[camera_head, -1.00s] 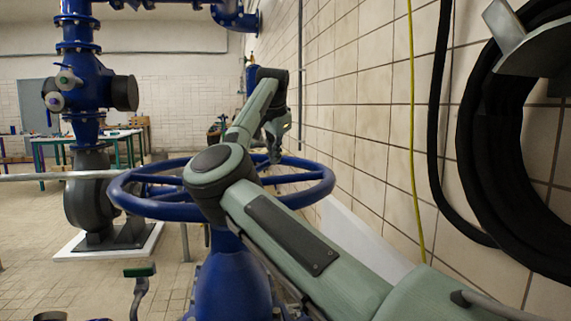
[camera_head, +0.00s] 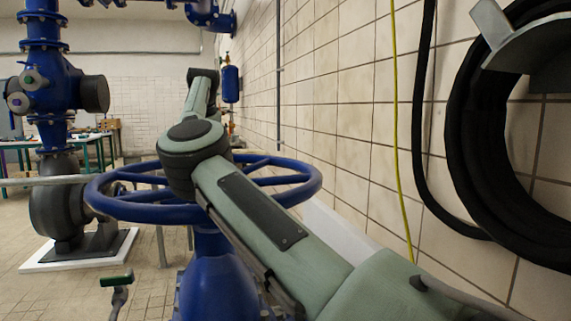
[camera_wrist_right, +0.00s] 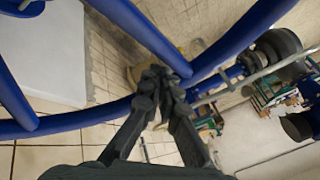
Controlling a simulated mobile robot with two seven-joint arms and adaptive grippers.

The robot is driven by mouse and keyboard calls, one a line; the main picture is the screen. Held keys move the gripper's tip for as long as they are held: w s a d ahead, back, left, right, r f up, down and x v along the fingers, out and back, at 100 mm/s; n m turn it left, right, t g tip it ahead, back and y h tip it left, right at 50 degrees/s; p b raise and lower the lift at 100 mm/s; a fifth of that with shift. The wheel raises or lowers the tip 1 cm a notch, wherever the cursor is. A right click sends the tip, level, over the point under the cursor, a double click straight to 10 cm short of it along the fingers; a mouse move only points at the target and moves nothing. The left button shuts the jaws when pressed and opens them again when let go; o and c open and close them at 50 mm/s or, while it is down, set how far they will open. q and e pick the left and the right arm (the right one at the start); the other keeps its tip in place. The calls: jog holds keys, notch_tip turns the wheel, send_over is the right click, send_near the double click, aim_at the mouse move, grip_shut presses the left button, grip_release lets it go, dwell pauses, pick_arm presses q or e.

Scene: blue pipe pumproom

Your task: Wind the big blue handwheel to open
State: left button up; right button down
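The big blue handwheel (camera_head: 300,192) lies nearly flat on top of a blue valve body (camera_head: 215,285) in the head view. My right arm comes in from the lower right and crosses over the wheel, covering its hub and part of its rim. My right gripper is hidden in the head view. In the right wrist view the right gripper (camera_wrist_right: 158,75) has its dark fingertips together, close to the blue rim and a spoke (camera_wrist_right: 140,30) of the handwheel (camera_wrist_right: 70,120). I see no rim clearly clasped between the fingers. My left gripper is not in view.
A tiled wall (camera_head: 340,120) runs close along the right, with a black hose coil (camera_head: 480,150) and a yellow cable (camera_head: 396,130). A grey pump (camera_head: 57,205) with blue piping stands at left. A small green-topped handle (camera_head: 117,278) sits at lower left. Tiled floor lies between.

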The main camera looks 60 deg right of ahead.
jog(key=shift+w+a, duration=0.4)
jog(key=shift+a, duration=0.3)
jog(key=shift+w+a, duration=0.4)
jog(key=shift+a, duration=0.25)
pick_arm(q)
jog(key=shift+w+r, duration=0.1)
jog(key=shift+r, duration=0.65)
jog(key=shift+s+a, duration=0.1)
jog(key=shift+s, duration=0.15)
